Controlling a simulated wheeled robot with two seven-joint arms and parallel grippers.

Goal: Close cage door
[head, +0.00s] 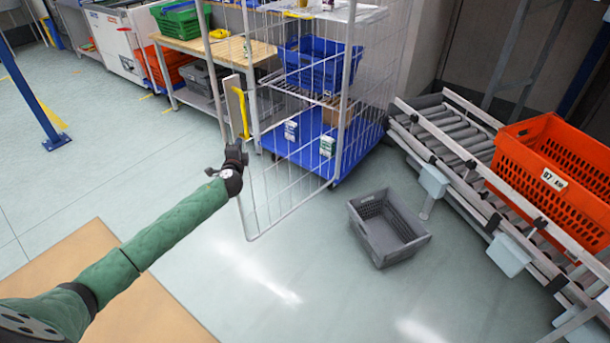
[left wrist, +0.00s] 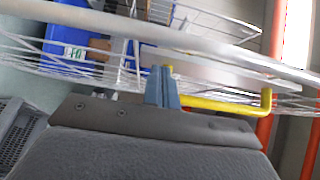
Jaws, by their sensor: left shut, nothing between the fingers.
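A wire roll cage (head: 375,60) stands at the upper middle of the head view, with shelves and a blue base. Its wire door (head: 285,190) stands open and swung out toward me, with a yellow handle (head: 241,112) at its left side. My left gripper (head: 236,152) is shut and empty at the door's left edge, below the yellow handle. In the left wrist view the shut fingers (left wrist: 162,88) point at the door's bars (left wrist: 120,25), with the yellow handle (left wrist: 220,104) just to their right. I cannot tell whether they touch the door. My right gripper is not in view.
A grey crate (head: 387,228) lies on the floor right of the door. A roller conveyor (head: 450,130) with an orange tote (head: 560,165) is at the right. A blue crate (head: 318,65) is in the cage. A wooden workbench (head: 205,45) stands behind; the left floor is mostly clear.

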